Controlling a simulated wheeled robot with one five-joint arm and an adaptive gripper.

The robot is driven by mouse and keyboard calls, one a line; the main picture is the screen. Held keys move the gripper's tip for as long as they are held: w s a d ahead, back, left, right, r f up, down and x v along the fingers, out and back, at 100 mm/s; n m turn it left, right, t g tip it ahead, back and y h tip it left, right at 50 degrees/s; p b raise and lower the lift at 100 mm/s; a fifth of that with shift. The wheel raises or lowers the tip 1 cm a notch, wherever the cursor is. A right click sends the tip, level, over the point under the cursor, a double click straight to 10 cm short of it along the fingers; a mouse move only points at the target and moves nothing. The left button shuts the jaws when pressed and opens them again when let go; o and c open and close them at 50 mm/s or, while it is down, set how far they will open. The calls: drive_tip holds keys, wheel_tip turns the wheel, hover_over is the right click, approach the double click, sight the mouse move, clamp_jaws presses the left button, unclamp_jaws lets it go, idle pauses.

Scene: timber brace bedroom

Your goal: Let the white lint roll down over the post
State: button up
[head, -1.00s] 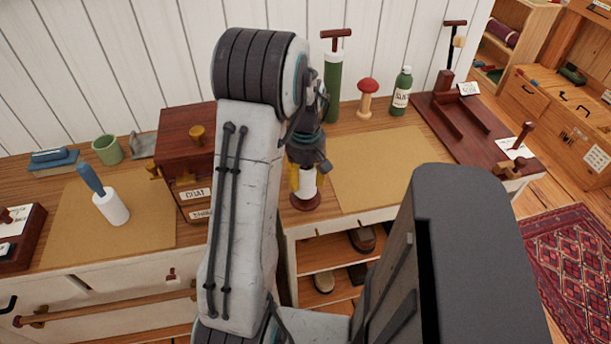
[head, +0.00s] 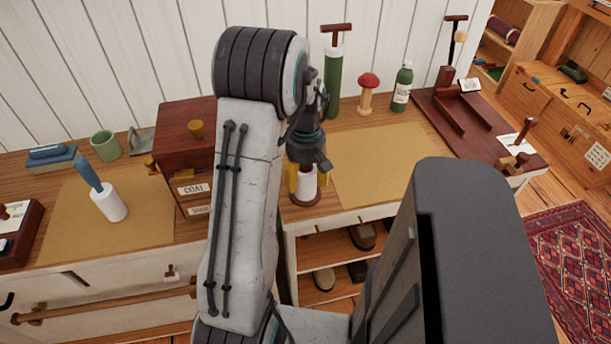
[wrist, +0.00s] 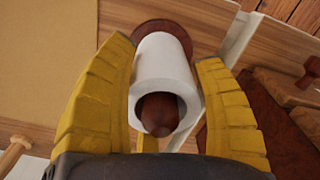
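The white lint roll (wrist: 165,68) stands upright around the dark wooden post (wrist: 158,112), whose rounded top shows in the roll's bore in the wrist view. The roll's far end is at the post's round brown base (wrist: 150,27). In the head view the roll (head: 307,186) sits low, just above or on the base (head: 305,201); any small gap cannot be told. My gripper (wrist: 165,53) points down with one yellow finger on each side of the roll. The fingers stand apart with a narrow gap at the right, so it looks open around the roll.
A dark wooden cabinet (head: 183,142) stands close to the left of my gripper. A blue-handled lint roller with a white roll (head: 109,204) is on the left mat (head: 65,215). The right mat (head: 385,165) is clear.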

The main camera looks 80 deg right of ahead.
drive_tip(key=shift+o, duration=0.7)
wheel_tip(320, 180, up, 12)
drive_tip(key=shift+r, duration=0.1)
idle(0.7)
drive_tip(key=shift+s, duration=0.1)
